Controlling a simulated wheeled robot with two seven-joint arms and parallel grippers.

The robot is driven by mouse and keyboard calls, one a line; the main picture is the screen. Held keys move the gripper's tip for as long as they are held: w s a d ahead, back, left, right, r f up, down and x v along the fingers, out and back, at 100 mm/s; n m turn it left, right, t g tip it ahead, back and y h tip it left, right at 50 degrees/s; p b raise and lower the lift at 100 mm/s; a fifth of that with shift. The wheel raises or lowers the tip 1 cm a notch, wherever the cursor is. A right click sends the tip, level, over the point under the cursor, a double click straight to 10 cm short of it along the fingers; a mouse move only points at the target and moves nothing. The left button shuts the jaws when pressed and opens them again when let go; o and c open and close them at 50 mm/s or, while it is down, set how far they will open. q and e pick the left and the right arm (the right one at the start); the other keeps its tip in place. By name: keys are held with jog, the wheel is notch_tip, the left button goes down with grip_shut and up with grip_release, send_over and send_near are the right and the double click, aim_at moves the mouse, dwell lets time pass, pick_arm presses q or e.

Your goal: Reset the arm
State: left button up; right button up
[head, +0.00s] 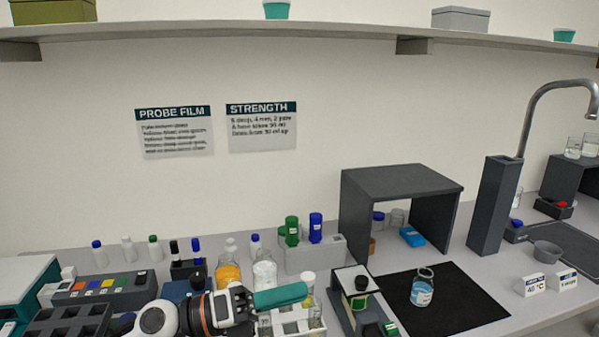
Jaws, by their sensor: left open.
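My left arm comes in along the bottom edge, white and black with an orange ring. My left gripper (278,302) points right, low over the front of the bench, and is open. A teal bar-like piece shows at its front end; I cannot tell whether it is a finger of the gripper. The gripper overlaps a pale tube rack (292,324) in the picture; I cannot tell whether they touch. I see nothing clearly held. My right gripper is not in view.
Around the gripper stand an orange-filled bottle (228,274), a clear bottle (265,272), and a block with green- and blue-capped vials (315,258). To the right are a dark stand (352,285), a blue-liquid beaker (422,291) on a black mat (470,306), and a grey hood (400,182).

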pick_arm(q)
jog(key=w+a+f+n+t+y, duration=0.15)
jog(key=a+n+t+y, duration=0.3)
jog(key=n+t, duration=0.5)
jog(key=w+a+f+n+t+y, duration=0.15)
jog(key=a+n+t+y, duration=0.45)
jog(key=n, duration=0.7)
jog(key=s+a+f+n+g+y, duration=0.2)
jog(key=a+f+n+y, duration=0.15)
jog(key=f+n, duration=0.25)
jog(key=s+a+f+n+g+y, duration=0.1)
jog(key=a+f+n+y, duration=0.1)
jog(key=f+n+y, duration=0.4)
jog(key=s+a+f+n+g, duration=0.1)
jog(key=s+f+n+g, duration=0.2)
jog(key=s+f+g, duration=0.6)
jog(key=s+a+f+n+g, duration=0.2)
jog(key=s+f+g, duration=0.35)
jog(key=s, duration=0.85)
notch_tip(320, 180, down, 30)
jog(key=s+r, duration=0.1)
jog(key=s, duration=0.1)
jog(key=s+a+f, duration=0.2)
jog(key=s+f, duration=1.3)
jog(key=shift+s+a+g+h, duration=0.15)
jog(key=shift+a+g+h, duration=0.15)
jog(key=shift+g, duration=0.1)
